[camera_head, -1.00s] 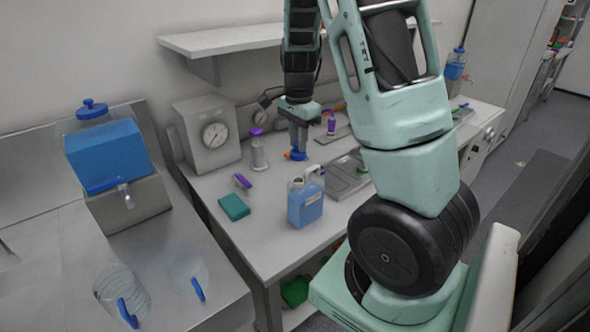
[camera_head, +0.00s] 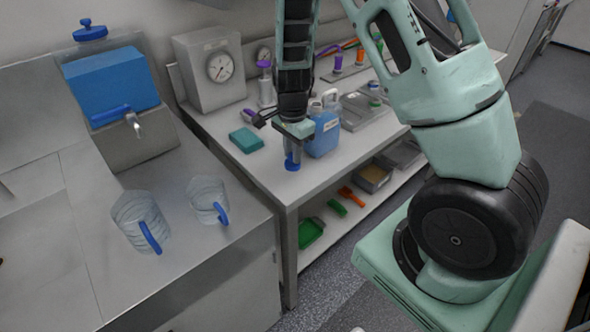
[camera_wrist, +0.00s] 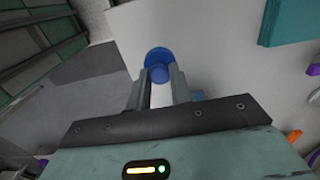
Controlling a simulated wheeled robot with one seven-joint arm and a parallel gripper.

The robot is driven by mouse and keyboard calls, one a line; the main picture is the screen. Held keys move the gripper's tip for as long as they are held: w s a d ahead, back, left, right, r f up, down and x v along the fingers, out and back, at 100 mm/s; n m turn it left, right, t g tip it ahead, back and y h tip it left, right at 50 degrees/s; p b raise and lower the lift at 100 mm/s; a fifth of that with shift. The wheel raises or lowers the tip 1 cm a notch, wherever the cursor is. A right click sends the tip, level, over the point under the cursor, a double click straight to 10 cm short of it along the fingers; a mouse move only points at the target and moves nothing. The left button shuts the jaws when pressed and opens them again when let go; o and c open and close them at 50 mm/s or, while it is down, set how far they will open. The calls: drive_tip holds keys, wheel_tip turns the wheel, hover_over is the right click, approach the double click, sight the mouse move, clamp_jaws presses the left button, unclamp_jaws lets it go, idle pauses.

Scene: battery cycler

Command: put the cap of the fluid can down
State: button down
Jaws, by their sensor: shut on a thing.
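The blue cap (camera_head: 292,164) is between the fingertips of my gripper (camera_head: 293,154), near the front left corner of the workbench. In the wrist view the round blue cap (camera_wrist: 159,59) sits at the ends of the two fingers, above the pale bench top. My gripper (camera_wrist: 160,77) is shut on it. I cannot tell whether the cap touches the bench. The fluid can (camera_head: 325,136), a blue-filled jug with a pale handle, stands upright just behind and right of my gripper, partly hidden by it.
A teal box (camera_head: 246,140) lies left of my gripper and shows in the wrist view (camera_wrist: 292,22). A gauge unit (camera_head: 212,72) stands behind. Two clear jugs (camera_head: 140,222) (camera_head: 209,200) stand on the left counter. Bench top (camera_head: 272,179) around the cap is bare, with its front edge close.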

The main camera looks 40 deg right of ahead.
drive_tip(key=shift+f, duration=2.7)
drive_tip(key=shift+f, duration=0.2)
drive_tip(key=c, duration=1.3)
unclamp_jaws()
drive_tip(key=shift+o, duration=0.2)
wheel_tip(320, 180, up, 12)
drive_tip(key=shift+b, duration=0.35)
drive_tip(key=s+a+r+n+y, duration=0.1)
drive_tip(key=s+a+r+n, duration=0.2)
drive_tip(key=s+a+n, duration=0.55)
drive_tip(key=s+a+r+n+y, duration=0.1)
drive_tip(key=s+a+r+n, duration=0.3)
drive_tip(key=a, duration=0.7)
drive_tip(key=s+a+r+n+h, duration=0.1)
drive_tip(key=s+a+n, duration=0.4)
drive_tip(key=s+n, duration=0.6)
drive_tip(key=shift+s+r+n, duration=0.3)
drive_tip(key=shift+s+n, duration=0.1)
drive_tip(key=shift+n, duration=0.55)
